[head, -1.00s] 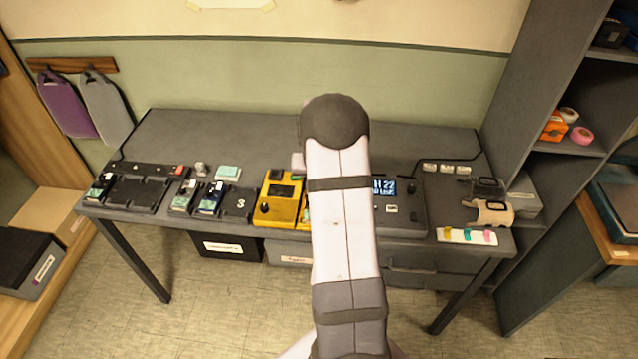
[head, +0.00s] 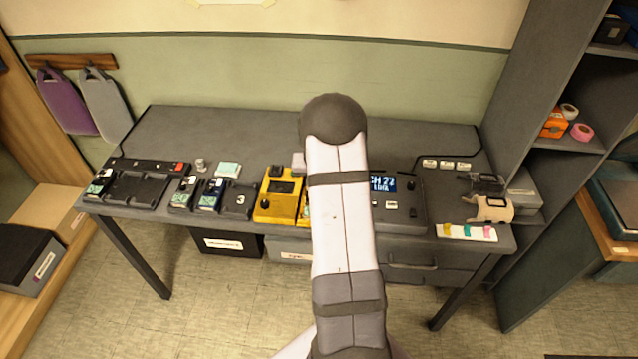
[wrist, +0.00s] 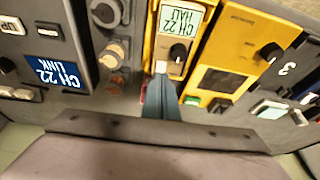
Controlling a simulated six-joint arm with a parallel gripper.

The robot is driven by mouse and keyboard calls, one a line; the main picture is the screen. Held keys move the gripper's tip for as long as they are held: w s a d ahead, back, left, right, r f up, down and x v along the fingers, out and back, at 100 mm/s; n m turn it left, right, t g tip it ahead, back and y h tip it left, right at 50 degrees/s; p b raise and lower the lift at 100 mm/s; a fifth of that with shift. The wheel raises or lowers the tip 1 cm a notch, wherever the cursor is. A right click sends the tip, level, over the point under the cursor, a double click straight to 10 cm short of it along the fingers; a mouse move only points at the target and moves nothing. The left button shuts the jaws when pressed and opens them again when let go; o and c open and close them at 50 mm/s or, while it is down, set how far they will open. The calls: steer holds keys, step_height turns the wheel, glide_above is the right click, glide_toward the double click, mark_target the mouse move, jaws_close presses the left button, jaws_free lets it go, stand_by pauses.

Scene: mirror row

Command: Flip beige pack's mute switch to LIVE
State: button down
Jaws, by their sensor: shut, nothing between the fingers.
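My gripper (wrist: 160,80) shows in the wrist view as shut blue-grey fingers, empty. Their tips are at the edge of a yellow unit, close to a small white part (wrist: 161,67); I cannot tell whether they touch. In the head view my arm hides the gripper.
A dark pack (head: 482,184) lies behind the beige one. The grey console's blue display (head: 382,184) reads CH 22 LINK. Yellow units (head: 279,196) and dark docks (head: 136,190) stand to the left. A card with coloured tabs (head: 467,232) lies at the front right.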

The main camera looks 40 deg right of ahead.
steer(key=shift+s+a+f, duration=0.15)
steer(key=shift+s+f, duration=0.05)
steer(key=shift+s+a+f, duration=0.15)
steer(key=shift+s+a, duration=0.4)
steer(key=shift+s, duration=0.1)
steer(key=shift+r+p, duration=0.35)
steer(key=shift+r, duration=0.4)
steer(key=b+v, duration=0.1)
steer(key=v, duration=1.1)
steer(key=shift+w+r, duration=0.2)
steer(key=shift+r, duration=0.3)
steer(key=shift+d, duration=0.1)
